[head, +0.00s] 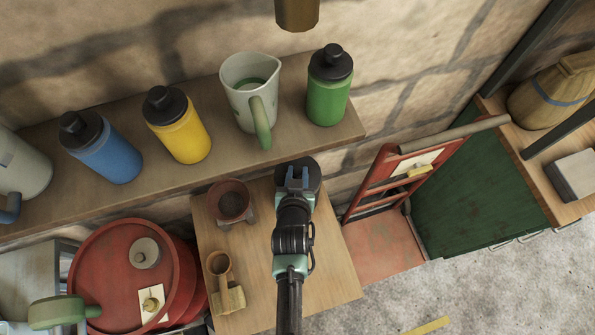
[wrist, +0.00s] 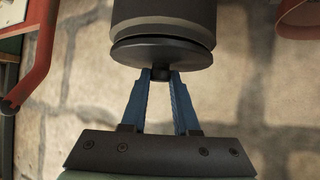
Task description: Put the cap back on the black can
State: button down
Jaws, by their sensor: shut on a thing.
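The black can (wrist: 165,18) shows at the top of the wrist view, with a lighter band near its end. The cap (wrist: 160,52) is a dark, thin disc with a small knob, right at that end of the can. A narrow gap shows between disc and can, wider at the left; I cannot tell if they touch. My gripper (wrist: 160,78) has its blue fingers shut on the cap's knob. In the head view my gripper (head: 298,180) is over the back edge of the small wooden table, in front of a dark round shape, largely hidden.
A reddish cup (head: 231,203) and a brown cup-like piece (head: 222,275) stand left on the wooden table (head: 335,277). A shelf (head: 225,165) with bottles and a pitcher (head: 252,95) runs behind. A red folding frame (head: 385,185) stands right. The table's front right is clear.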

jog(key=c, duration=0.7)
grip_release()
jog(key=shift+o, duration=0.2)
jog(key=shift+r, duration=0.1)
jog(key=shift+r+p, duration=0.2)
jog(key=shift+p, duration=0.1)
jog(key=v, duration=1.2)
jog(key=shift+r, duration=0.4)
